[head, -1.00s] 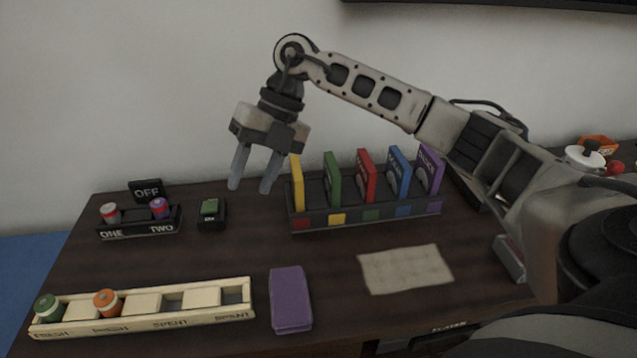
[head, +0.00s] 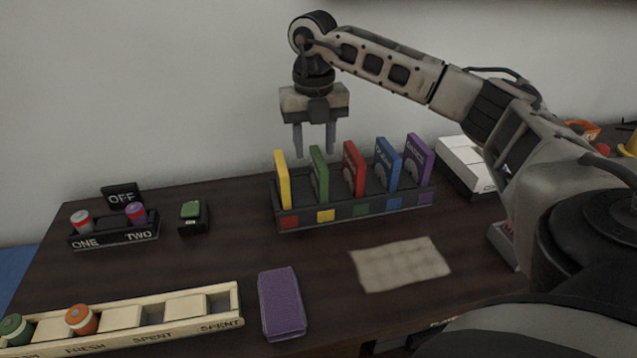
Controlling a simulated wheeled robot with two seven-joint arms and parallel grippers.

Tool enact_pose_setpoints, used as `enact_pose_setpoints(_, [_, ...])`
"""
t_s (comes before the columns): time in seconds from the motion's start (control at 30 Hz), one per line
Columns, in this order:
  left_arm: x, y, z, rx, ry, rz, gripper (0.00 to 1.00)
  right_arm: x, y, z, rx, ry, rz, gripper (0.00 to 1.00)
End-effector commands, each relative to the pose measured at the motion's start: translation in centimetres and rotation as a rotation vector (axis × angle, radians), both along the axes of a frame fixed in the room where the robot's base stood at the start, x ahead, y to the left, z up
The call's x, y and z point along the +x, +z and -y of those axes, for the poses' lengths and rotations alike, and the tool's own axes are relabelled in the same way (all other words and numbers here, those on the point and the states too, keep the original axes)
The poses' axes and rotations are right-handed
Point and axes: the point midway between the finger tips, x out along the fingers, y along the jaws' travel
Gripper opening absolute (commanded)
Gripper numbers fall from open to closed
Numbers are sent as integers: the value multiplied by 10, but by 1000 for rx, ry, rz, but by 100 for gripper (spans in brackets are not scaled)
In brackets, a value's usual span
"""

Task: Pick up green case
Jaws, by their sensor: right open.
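The green case (head: 319,174) is a thin upright case in a black rack (head: 352,212) with coloured squares on its front. It stands between a yellow case (head: 282,179) on its left and a red case (head: 354,168) on its right. My right gripper (head: 314,154) points down with its two fingers apart and nothing between them. In the picture its fingertips are at about the top edge of the green case; whether they straddle it, I cannot tell. My left gripper is not in view.
Blue (head: 387,164) and purple (head: 419,160) cases stand in the same rack. A purple block (head: 282,303) and a beige cloth (head: 400,264) lie in front. A cream tray (head: 152,338), a ONE/TWO holder (head: 114,234) and a small green-topped box (head: 193,217) are at left.

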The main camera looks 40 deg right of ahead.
Motion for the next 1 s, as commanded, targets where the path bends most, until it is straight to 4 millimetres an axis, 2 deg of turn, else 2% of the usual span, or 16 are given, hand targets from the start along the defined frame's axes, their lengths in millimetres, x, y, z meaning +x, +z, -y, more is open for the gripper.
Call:
enact_pose_setpoints(0.4, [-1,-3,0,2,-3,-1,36,-7,-50,5,0,2,-2,42])
enact_pose_setpoints(0.7, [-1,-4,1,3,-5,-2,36,-6,-54,5,1,2,0,42])
enact_pose_setpoints(0.8, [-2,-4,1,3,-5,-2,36,-6,-54,5,1,2,0,14])
enact_pose_setpoints(0.87, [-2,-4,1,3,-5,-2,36,-6,-54,5,1,2,0,0])
enact_pose_setpoints(1.0, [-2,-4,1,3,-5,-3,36,-6,-53,5,1,2,0,0])
